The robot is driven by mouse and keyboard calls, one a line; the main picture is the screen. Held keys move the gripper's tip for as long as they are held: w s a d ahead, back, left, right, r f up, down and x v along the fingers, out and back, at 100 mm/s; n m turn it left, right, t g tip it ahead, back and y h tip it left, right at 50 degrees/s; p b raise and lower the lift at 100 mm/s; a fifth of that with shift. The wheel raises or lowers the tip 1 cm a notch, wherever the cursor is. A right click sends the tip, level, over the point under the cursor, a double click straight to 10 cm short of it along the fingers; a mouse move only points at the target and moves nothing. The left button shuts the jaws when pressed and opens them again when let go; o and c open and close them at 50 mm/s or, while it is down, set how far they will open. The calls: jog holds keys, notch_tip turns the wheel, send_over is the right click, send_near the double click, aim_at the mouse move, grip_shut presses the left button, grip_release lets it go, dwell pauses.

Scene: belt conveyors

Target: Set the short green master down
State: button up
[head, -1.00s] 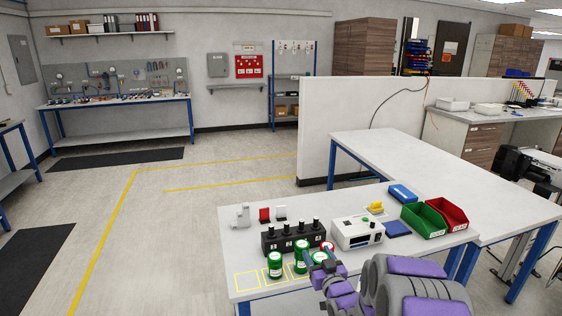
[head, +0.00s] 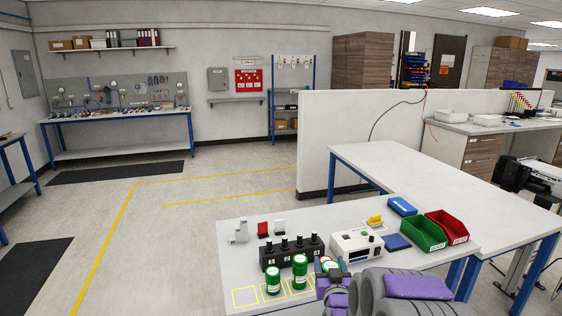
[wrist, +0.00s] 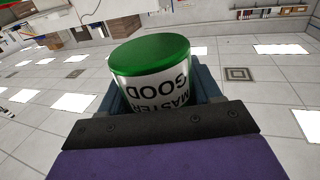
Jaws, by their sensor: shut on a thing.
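My gripper (head: 326,280) is at the front of the near table, beside the row of green cans. In the wrist view it is shut on a green can (wrist: 150,58) with a white label reading MASTER and GOOD, upside down in that picture. In the head view the held can is mostly hidden by my gripper and hard to separate from its neighbours. Two other green cans with white labels stand upright to its left, a shorter-looking one (head: 272,281) and a taller-looking one (head: 300,271). I cannot tell whether the held can touches the table.
Yellow outlined squares (head: 245,297) mark the table's front; the leftmost is empty. Behind the cans are a black block with several knobs (head: 289,254) and a white instrument box (head: 356,243). A green bin (head: 424,236) and a red bin (head: 449,229) stand at right.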

jog(key=s+f, duration=0.1)
jog(key=f, duration=0.1)
jog(key=s+f, duration=0.2)
jog(key=shift+s+f, duration=0.3)
jog(key=shift+f, duration=0.05)
jog(key=shift+a, duration=0.2)
jog(key=shift+d, duration=0.15)
jog(key=shift+f, duration=0.1)
